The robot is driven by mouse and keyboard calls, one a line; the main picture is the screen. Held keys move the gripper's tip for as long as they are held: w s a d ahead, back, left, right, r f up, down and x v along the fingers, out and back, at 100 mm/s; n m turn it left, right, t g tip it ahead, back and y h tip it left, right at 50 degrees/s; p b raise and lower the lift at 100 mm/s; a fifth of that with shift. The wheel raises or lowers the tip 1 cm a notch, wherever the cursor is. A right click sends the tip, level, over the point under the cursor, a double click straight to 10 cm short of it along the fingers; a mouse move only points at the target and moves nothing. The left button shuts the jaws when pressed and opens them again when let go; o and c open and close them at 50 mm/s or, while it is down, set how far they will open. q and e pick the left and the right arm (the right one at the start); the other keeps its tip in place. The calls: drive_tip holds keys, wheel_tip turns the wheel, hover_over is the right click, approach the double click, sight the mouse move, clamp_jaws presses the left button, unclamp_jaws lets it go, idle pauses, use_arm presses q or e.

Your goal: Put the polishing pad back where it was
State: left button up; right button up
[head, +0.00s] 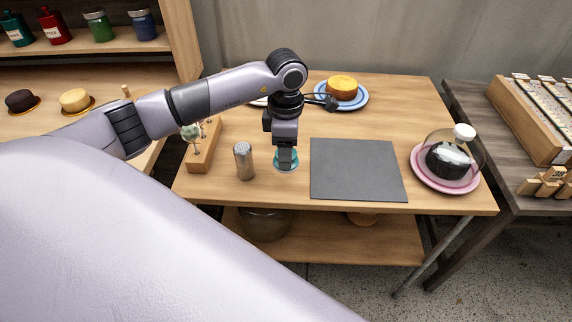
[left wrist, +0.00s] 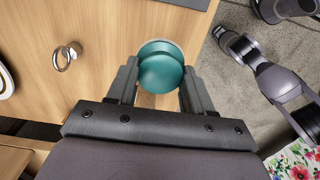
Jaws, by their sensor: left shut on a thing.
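The polishing pad is a round teal piece (head: 286,160), low over the wooden table between the metal shaker and the grey mat. My left gripper (head: 286,166) points down at it and hides part of it. In the left wrist view the teal pad (left wrist: 160,70) shows as two stacked round shapes between the fingertips of my left gripper (left wrist: 158,88), which is shut on it. I cannot tell whether the pad touches the tabletop.
A metal shaker (head: 244,161) stands close left, by a wooden cake-pop stand (head: 205,150). A flat grey mat (head: 357,170) lies close right. A domed dark cake on a pink plate (head: 474,184) is further right. A yellow cake (head: 341,88) stands behind. The table's front edge is near.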

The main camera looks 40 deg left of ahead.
use_arm(q)
drive_tip(key=shift+f, duration=2.8)
drive_tip(key=shift+f, duration=0.15)
drive_tip(key=o, duration=1)
